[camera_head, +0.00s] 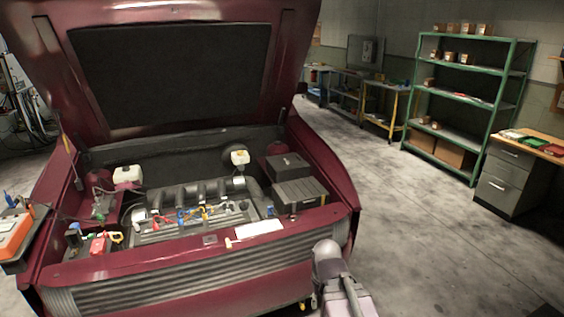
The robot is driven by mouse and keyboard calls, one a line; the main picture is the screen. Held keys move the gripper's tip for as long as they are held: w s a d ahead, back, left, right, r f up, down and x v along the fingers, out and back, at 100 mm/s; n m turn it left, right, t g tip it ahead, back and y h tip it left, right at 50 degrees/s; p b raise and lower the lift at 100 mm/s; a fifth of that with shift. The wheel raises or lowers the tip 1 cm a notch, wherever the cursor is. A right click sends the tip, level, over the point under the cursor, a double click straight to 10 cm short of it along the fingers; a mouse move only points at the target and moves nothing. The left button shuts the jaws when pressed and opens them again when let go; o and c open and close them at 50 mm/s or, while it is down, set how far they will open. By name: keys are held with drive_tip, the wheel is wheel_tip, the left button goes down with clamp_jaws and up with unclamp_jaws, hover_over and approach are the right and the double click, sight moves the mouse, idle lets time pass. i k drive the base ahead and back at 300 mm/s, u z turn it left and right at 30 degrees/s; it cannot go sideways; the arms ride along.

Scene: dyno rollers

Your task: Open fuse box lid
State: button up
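Two dark boxes sit at the right side of the open engine bay of a dark red car. The rear one is a smaller black box (288,166) with a flat top that looks shut. The front one is a larger dark grey box (299,193), also closed on top. I cannot tell for certain which is the fuse box. A part of my arm (334,268) rises at the bottom, in front of the car's front right corner and apart from both boxes. My gripper's fingers cannot be made out.
The raised hood (170,65) hangs over the bay. The engine (195,212) and coloured cables fill the middle. The front grille (190,285) stands between my side and the bay. A green shelf (470,95) and a drawer cabinet (510,185) stand right; the floor between is clear.

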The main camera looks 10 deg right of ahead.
sight(282, 167)
drive_tip(key=i, duration=0.9)
drive_tip(key=z, duration=0.1)
drive_tip(key=k, duration=0.7)
drive_tip(key=z, duration=0.2)
drive_tip(key=i, duration=1.25)
drive_tip(key=u, duration=0.05)
